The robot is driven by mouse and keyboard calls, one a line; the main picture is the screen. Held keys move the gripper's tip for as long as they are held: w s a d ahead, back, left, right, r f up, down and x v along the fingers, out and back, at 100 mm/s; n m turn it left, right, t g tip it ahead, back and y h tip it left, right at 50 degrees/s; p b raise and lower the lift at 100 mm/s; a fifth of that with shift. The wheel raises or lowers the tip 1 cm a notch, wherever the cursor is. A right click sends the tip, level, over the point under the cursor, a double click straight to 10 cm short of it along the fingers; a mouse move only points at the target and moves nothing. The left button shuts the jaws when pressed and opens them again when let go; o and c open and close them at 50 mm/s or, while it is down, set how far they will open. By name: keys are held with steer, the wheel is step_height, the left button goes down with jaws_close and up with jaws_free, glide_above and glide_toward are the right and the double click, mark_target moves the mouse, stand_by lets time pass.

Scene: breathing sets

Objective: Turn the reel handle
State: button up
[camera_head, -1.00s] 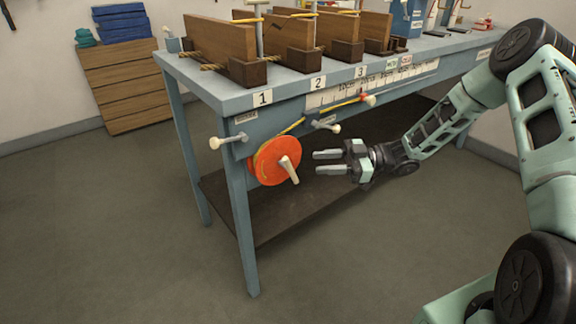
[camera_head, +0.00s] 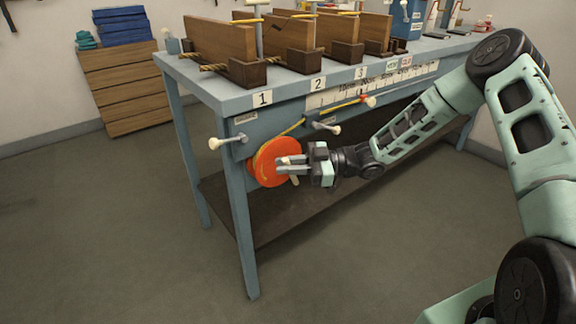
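The orange reel (camera_head: 264,163) is mounted on the front of the blue workbench, near its left leg, with a yellow cord running up from it to the right. The fingers look apart, one above the other. I cannot tell whether they touch the handle.
The blue workbench (camera_head: 222,97) carries wooden boards in dark blocks, labelled 1, 2 and 3. A lower shelf (camera_head: 290,215) lies below. The floor in front is clear.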

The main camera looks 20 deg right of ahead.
jaws_close()
steer(key=shift+s+a+r+n+h+p, duration=0.1)
steer(key=shift+a+r+n+h+p, duration=0.15)
steer(key=shift+n+h+p, duration=0.4)
steer(key=shift+a+f+n+g+h+p, duration=0.15)
steer(key=shift+f+n+g+h+p, duration=0.15)
steer(key=shift+h+p, duration=0.65)
steer(key=shift+f+h, duration=0.3)
steer(key=o, duration=0.5)
jaws_free()
steer(key=shift+o, duration=0.2)
